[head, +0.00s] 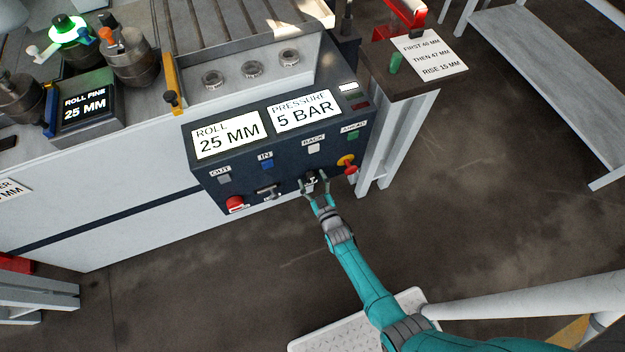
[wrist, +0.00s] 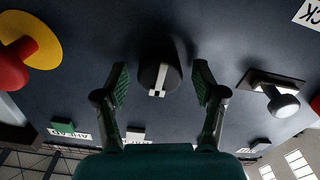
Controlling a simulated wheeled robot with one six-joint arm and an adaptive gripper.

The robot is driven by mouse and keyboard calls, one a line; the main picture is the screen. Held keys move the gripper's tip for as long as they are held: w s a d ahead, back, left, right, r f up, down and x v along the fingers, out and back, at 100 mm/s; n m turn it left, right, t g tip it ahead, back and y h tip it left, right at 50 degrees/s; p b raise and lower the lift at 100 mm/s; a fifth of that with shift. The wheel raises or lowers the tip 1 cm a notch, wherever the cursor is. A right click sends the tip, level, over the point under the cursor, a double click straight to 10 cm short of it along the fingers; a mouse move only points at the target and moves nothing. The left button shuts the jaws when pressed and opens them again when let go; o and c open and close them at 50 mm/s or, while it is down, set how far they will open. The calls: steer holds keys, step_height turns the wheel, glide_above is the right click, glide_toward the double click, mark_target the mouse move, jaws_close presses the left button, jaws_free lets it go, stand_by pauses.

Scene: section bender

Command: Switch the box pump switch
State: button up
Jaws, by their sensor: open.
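The dark control box (head: 282,165) stands on the front of the machine. Its black rotary switch (head: 310,177) with a white mark is low on the panel, partly covered by my gripper in the head view. In the wrist view the switch (wrist: 158,70) is centred, its white mark pointing down the picture. My gripper (head: 316,190) is open, and it also shows in the wrist view (wrist: 161,84). One finger is on each side of the switch, with a visible gap on both sides. No label naming the pump is readable.
On the box, a red-and-yellow knob (head: 347,164) is right of my gripper, with a lever (head: 269,192) and a red button (head: 235,203) to the left. Displays reading 25 MM (head: 229,136) and 5 BAR (head: 304,112) are above. The floor in front is open.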

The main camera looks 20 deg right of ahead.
steer(key=s, duration=1.2)
stand_by(0.4)
steer(key=s+r+g, duration=0.1)
steer(key=s+r, duration=0.3)
steer(key=s, duration=0.3)
steer(key=s+r+m, duration=0.1)
steer(key=s+r, duration=0.3)
steer(key=s, duration=0.3)
steer(key=s+r+g, duration=0.1)
steer(key=s+r, duration=0.3)
steer(key=s, duration=0.3)
steer(key=s+r+m, duration=0.1)
steer(key=s+r, duration=0.4)
steer(key=r, duration=0.5)
steer(key=s+r+g, duration=0.1)
steer(key=s+r, duration=0.4)
steer(key=r, duration=0.5)
steer(key=shift+r+m, duration=0.25)
steer(key=shift+m, duration=0.15)
